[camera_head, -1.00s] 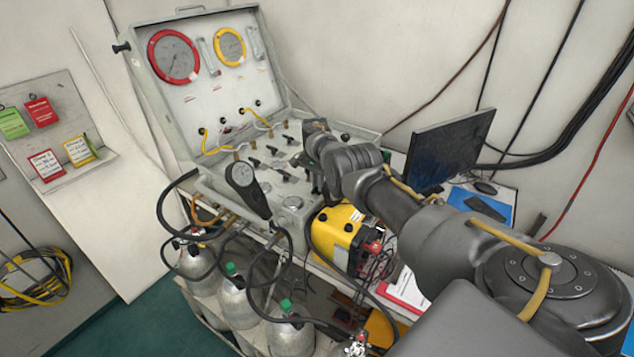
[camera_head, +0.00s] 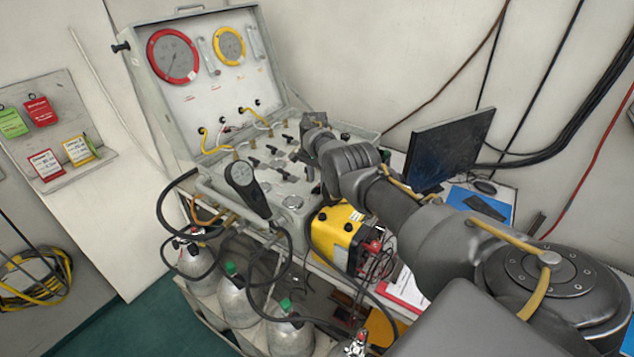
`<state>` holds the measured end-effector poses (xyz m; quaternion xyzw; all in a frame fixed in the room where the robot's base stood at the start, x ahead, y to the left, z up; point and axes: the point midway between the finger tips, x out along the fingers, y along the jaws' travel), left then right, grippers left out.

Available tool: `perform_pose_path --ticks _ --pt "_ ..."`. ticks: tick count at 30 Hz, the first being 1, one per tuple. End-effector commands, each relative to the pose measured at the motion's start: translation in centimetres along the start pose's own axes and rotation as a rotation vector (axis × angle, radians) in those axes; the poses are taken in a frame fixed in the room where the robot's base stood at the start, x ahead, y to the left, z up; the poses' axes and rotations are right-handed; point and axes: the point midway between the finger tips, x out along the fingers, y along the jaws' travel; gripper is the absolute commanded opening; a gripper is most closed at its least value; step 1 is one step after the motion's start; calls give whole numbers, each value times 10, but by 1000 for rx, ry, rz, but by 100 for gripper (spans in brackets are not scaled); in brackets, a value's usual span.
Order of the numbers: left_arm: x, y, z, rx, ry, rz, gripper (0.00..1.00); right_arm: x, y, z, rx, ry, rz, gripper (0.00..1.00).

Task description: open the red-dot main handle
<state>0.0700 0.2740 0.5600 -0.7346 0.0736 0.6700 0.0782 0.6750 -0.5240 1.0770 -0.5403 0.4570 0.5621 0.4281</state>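The air panel (camera_head: 222,178) is an open grey case with small black handles on its lower deck, one of them a black handle (camera_head: 254,162) left of my gripper. I cannot make out a red dot on any handle, so I cannot tell which is the main one. My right gripper (camera_head: 306,158) is over the right part of the deck, close to the handles there. Its wrist hides part of the deck, and its fingers are too small and dark to show their opening or any contact. My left gripper is out of view.
The lid holds a red-rimmed gauge (camera_head: 173,57) and a yellow-rimmed gauge (camera_head: 229,47). A yellow box (camera_head: 335,232) is below my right forearm. A monitor (camera_head: 447,150) stands to the right, and cylinders (camera_head: 238,300) below.

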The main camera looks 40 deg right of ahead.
Motion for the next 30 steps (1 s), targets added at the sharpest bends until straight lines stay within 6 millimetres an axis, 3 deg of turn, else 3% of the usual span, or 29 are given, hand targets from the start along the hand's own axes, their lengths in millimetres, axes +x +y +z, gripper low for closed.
perform_pose_path --ticks 9,15,30 --pt "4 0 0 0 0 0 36 -62 0 0 0 1 -5 34" --pt "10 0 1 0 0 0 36 -85 0 0 0 -1 -3 34" --pt "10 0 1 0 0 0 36 -91 0 0 0 -2 -2 34"
